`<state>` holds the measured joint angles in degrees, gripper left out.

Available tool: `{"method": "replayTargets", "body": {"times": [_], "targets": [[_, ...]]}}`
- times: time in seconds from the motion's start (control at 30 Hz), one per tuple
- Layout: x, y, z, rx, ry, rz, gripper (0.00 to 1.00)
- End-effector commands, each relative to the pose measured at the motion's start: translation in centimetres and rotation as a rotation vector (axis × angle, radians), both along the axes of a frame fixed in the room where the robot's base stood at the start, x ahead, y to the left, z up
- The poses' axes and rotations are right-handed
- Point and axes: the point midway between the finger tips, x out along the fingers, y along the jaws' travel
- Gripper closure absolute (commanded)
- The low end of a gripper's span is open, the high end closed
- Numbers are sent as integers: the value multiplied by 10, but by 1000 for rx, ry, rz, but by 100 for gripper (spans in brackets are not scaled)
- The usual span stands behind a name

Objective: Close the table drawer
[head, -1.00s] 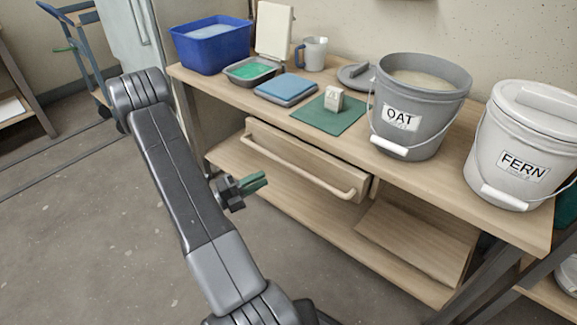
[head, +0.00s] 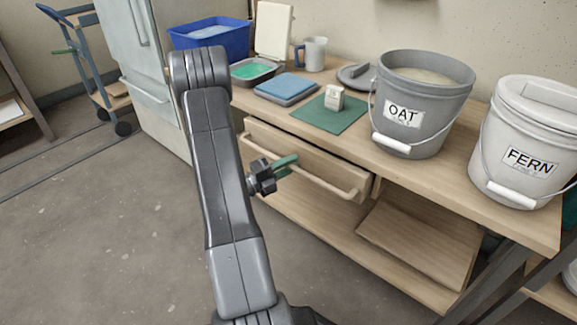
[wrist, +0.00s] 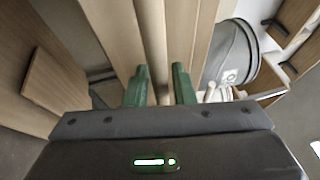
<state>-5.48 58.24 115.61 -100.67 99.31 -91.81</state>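The wooden table drawer (head: 325,175) sits under the tabletop and stands partly out, its front proud of the table edge. A pale bar handle (head: 330,186) runs along its front. My gripper (head: 286,164) is at the left part of this handle, overlapping it in the head view. In the wrist view my gripper (wrist: 160,85) has its two green fingers spread apart. The handle bar (wrist: 153,45) runs up the picture in line with the gap between them. Whether the fingers touch the handle I cannot tell.
On the tabletop (head: 450,185) stand the OAT bucket (head: 425,95), the FERN bucket (head: 525,140), a blue tub (head: 205,32) and a green mat (head: 325,118). A lower shelf (head: 340,240) lies below the drawer. The floor at left is open.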

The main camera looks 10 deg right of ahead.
Motion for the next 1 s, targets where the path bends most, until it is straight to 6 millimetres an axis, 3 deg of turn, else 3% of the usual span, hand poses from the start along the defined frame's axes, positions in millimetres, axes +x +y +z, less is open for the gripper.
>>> {"method": "replayTargets", "body": {"times": [0.17, 0.27, 0.3, 0.5, 0.8, 1.0], "targets": [[0, 0, 0, 0, 0, 0, 79], [0, 0, 0, 0, 0, 0, 99], [0, 0, 0, 0, 0, 0, 100], [1, -1, 1, 0, 0, -1, 100], [24, -31, 3, 1, 1, -3, 100], [29, -36, 0, 0, -1, 0, 100]]}}
